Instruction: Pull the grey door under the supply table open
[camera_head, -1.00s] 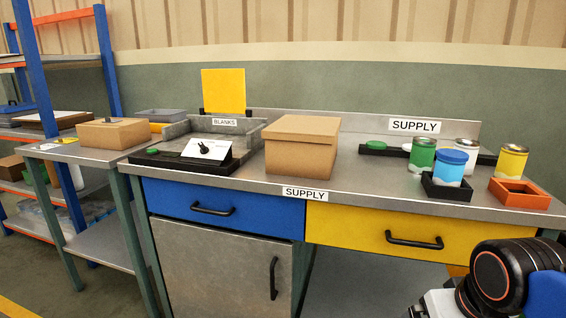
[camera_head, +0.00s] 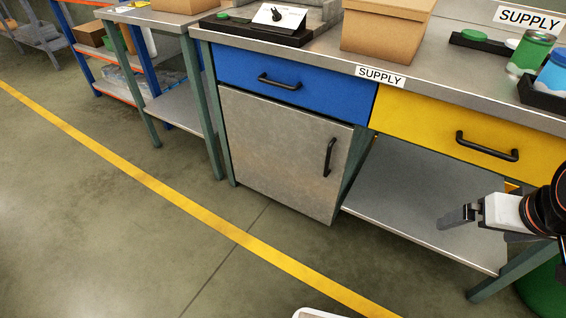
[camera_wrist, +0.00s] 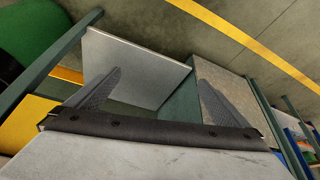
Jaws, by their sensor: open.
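The grey door (camera_head: 275,155) is shut under the blue drawer of the supply table (camera_head: 340,66). Its black vertical handle (camera_head: 330,157) is near the door's right edge. My gripper (camera_head: 458,214) is at the right in the head view, in front of the open lower shelf and well to the right of the handle. It is empty. In the wrist view my gripper's two fingers (camera_wrist: 150,88) are spread apart. The grey door (camera_wrist: 228,108) shows there behind the right finger, which hides part of it. I cannot make out the handle in the wrist view.
Above the door is a blue drawer (camera_head: 290,82) with a black handle. A yellow drawer (camera_head: 470,138) with a protruding handle (camera_head: 487,147) is at the right, above the lower shelf (camera_head: 420,205). Open floor (camera_head: 215,190) with a yellow line lies before the door.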

